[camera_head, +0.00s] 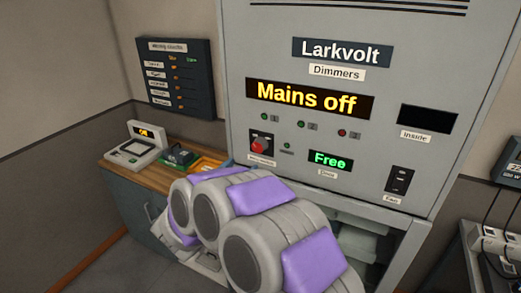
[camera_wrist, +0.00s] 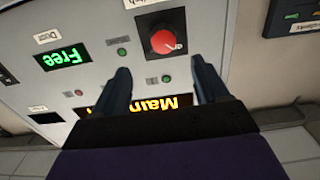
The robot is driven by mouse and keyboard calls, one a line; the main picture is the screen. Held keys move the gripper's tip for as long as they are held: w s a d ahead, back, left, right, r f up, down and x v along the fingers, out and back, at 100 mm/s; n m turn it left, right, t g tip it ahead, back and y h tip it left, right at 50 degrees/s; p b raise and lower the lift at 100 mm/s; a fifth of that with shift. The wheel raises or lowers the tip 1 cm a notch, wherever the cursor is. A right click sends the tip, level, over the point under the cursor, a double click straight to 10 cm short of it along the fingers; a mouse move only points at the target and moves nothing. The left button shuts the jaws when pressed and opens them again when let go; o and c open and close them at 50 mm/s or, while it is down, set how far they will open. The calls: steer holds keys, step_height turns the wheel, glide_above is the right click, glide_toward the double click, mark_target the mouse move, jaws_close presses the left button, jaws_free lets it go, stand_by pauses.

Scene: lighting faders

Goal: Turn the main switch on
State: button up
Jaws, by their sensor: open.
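The main switch is a red rotary knob (camera_head: 260,145) on a dark plate, low on the left of the grey Larkvolt dimmer cabinet (camera_head: 410,60). A display (camera_head: 308,97) above it reads "Mains off". In the wrist view, where the panel appears upside down, the red knob (camera_wrist: 163,41) has a pale mark at its lower right. My gripper (camera_wrist: 160,68) is open and empty, with the knob showing between and just beyond its two fingertips. I cannot tell the remaining distance to the knob. In the head view my arm covers the area below the knob, and the gripper cannot be made out.
A green "Free" display (camera_head: 330,160) and a fan rocker switch (camera_head: 399,181) are right of the knob. A wooden counter (camera_head: 118,163) with small devices stands at the left, below a dark wall board (camera_head: 176,78). Cabled equipment (camera_head: 492,240) stands at the right edge.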

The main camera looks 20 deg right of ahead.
mark_target(257, 149)
steer(key=b+x, duration=0.1)
steer(key=x, duration=1.1)
steer(key=shift+d, duration=0.2)
steer(key=shift+w+a, duration=0.25)
steer(key=shift+a, duration=0.55)
steer(key=shift+a+r, duration=0.15)
steer(key=shift+a, duration=0.25)
steer(key=shift+d, duration=1)
steer(key=c, duration=0.4)
steer(key=shift+d, duration=0.1)
steer(key=shift+c, duration=1)
steer(key=shift+a, duration=0.25)
steer(key=c, duration=0.4)
